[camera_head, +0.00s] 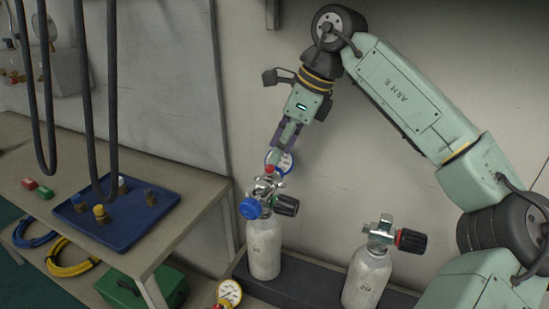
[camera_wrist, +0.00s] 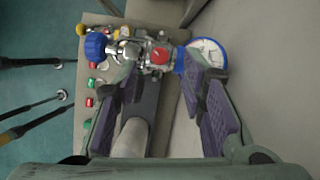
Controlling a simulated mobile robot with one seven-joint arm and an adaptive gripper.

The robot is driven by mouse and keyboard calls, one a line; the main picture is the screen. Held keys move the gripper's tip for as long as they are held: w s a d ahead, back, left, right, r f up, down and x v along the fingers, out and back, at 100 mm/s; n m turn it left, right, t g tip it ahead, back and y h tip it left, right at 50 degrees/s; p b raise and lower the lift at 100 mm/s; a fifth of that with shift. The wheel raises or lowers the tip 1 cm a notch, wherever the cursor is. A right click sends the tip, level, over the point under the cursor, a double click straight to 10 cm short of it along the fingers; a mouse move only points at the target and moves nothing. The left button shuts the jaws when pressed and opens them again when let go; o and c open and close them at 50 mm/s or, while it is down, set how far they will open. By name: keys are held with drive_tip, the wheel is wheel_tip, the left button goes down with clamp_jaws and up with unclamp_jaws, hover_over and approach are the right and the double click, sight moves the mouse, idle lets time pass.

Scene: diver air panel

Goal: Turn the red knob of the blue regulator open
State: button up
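The blue regulator (camera_head: 250,208) is mounted on top of a pale cylinder (camera_head: 264,250) by the wall. It has a blue cap, chromed body and blue-rimmed gauge (camera_head: 281,160). Its small red knob (camera_head: 269,169) faces up; in the wrist view the red knob (camera_wrist: 160,55) shows between the blue cap (camera_wrist: 95,45) and the gauge (camera_wrist: 208,55). My gripper (camera_head: 279,152) is just above the knob, pointing down. In the wrist view my gripper (camera_wrist: 160,73) is open and empty, its fingers apart on either side of the knob. I cannot tell whether either finger touches the regulator.
A second cylinder (camera_head: 367,276) with a black-and-red valve handle stands to the right. A black valve handle (camera_head: 287,205) juts from the first cylinder. A yellow-rimmed gauge (camera_head: 229,293) is in front. A bench at left bears a blue tray (camera_head: 80,222) with several fittings.

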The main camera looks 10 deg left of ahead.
drive_tip(key=d, duration=1.2)
drive_tip(key=shift+s+d+r, duration=0.15)
drive_tip(key=shift+d+r, duration=0.1)
drive_tip(key=shift+r, duration=0.2)
